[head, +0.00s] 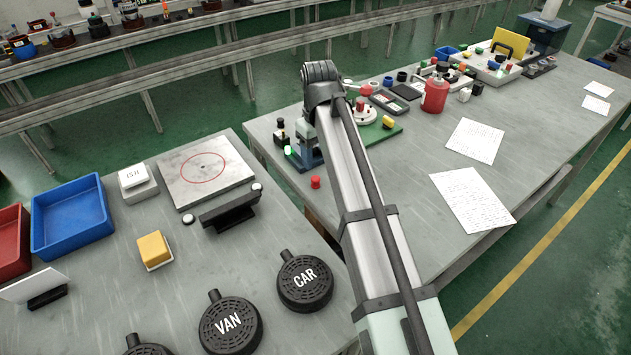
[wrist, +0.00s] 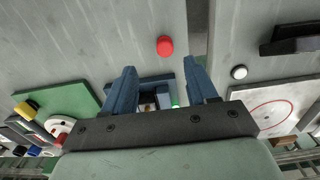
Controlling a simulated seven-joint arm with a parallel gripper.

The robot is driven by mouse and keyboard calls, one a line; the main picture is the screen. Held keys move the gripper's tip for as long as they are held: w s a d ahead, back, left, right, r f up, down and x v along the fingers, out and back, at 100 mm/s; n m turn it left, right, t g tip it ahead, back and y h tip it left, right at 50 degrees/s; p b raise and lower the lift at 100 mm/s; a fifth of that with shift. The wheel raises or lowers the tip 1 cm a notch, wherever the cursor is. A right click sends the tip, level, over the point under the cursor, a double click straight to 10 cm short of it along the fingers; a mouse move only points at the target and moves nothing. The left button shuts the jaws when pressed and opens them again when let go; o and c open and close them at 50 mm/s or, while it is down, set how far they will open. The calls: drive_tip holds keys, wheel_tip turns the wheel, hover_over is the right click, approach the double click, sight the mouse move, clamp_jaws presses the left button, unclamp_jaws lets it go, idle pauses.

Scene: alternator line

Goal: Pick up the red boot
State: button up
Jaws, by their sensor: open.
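The red boot (head: 315,183) is a small red cap-like piece. In the head view it stands alone on the grey right-hand table, near its left edge, just left of my forearm. In the wrist view the red boot (wrist: 165,46) shows beyond the fingertips, near the middle between their lines. My gripper (wrist: 160,66) has its two blue fingers apart with nothing held between them. The boot is clear of both fingers. In the head view my forearm partly hides the area around the gripper.
A blue fixture (wrist: 149,82) with a green light shows between my fingers, behind the boot. A green board (head: 386,131) with parts lies right of it. A gap separates this table from the left one, which holds a black stand (head: 229,213) and a plate with a red circle (head: 206,178).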

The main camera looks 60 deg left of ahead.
sight(315, 178)
drive_tip(key=shift+s+f, duration=0.2)
drive_tip(key=shift+f, duration=1.45)
drive_tip(key=shift+s+f, duration=0.2)
drive_tip(key=shift+f, duration=1.45)
clamp_jaws()
drive_tip(key=shift+r, duration=0.15)
